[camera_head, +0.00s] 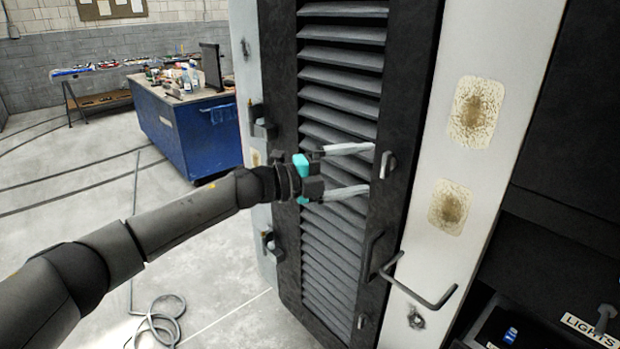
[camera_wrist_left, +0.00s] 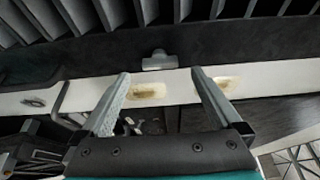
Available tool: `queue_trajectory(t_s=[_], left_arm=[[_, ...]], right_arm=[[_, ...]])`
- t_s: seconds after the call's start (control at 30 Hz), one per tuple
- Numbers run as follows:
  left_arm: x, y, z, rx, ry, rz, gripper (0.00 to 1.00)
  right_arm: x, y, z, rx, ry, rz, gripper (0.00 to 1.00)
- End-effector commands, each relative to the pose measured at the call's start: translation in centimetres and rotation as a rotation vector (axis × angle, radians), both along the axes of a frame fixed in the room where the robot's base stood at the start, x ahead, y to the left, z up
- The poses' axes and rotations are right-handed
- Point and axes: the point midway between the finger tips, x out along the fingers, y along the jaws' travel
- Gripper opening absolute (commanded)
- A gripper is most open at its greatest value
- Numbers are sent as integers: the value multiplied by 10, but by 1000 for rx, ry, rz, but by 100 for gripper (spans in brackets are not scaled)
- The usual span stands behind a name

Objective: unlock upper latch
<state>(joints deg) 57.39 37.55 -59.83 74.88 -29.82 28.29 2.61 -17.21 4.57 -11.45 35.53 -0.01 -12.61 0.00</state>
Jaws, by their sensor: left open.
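The upper latch (camera_head: 387,165) is a small grey piece on the dark right frame of a louvered door (camera_head: 342,75). It looks upright in the head view. My left gripper (camera_head: 370,168) is open and empty, with its two pale fingers spread one above the other just left of the latch. In the left wrist view, the latch (camera_wrist_left: 158,60) shows beyond the gap between the fingertips of my left gripper (camera_wrist_left: 160,74), apart from both. My right gripper is not in view.
A bent handle (camera_head: 418,290) sticks out below the latch, and a lower latch (camera_head: 361,321) sits near the door's bottom. Right of the door is a white post (camera_head: 455,150) with worn patches. A blue workbench (camera_head: 185,130) stands back left. A cable (camera_head: 160,320) lies on the floor.

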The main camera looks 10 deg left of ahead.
Motion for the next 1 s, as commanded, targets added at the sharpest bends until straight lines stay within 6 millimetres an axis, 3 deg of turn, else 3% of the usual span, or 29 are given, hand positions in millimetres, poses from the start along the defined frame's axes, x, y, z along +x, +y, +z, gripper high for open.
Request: queue_trajectory(t_s=[0.5, 0.7, 1.0], left_arm=[[-49, 79, -2, 3, 1, 1, 99], [-57, 92, 0, 1, 0, -1, 99], [-58, 94, 1, 1, 0, -1, 99]], right_arm=[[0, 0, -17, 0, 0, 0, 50], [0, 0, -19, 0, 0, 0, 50], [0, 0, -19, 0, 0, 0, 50]])
